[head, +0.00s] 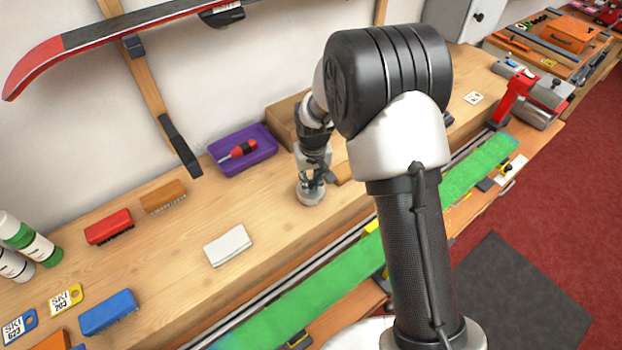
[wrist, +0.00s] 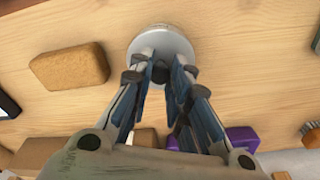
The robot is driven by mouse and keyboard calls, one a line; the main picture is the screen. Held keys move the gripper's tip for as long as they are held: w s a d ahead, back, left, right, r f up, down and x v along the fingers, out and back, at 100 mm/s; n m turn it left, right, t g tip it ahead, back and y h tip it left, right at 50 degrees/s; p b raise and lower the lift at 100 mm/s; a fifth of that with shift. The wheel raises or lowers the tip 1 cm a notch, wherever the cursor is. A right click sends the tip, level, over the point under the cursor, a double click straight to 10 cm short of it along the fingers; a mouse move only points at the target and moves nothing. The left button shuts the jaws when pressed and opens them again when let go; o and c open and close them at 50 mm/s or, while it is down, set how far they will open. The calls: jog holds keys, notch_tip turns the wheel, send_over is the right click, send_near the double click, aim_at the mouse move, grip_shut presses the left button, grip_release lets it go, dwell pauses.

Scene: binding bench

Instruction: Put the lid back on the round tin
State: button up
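A round, silver-grey tin (head: 311,194) stands on the wooden bench, right under my gripper (head: 313,178). In the wrist view its pale round lid (wrist: 160,40) shows from above, at the top centre. A small dark knob sits between my fingertips (wrist: 162,70). The fingers close in on the knob from both sides, so my gripper looks shut on the lid. The lid appears to lie on or just over the tin; the fingers and the angle hide any gap between the two.
A purple tray (head: 262,155) with a red screwdriver (head: 240,149) and a cardboard box (head: 283,113) stand behind. A tan block (wrist: 70,80) lies close beside the tin. A white block (head: 228,245) lies nearer, left. A green ski (head: 330,285) runs along the front.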

jog(key=o, duration=0.5)
jog(key=shift+o, duration=0.2)
jog(key=o, duration=0.4)
jog(key=shift+o, duration=0.2)
jog(key=shift+r, duration=0.1)
jog(key=shift+r+p, duration=2.25)
jog(key=shift+r, duration=1.2)
grip_shut()
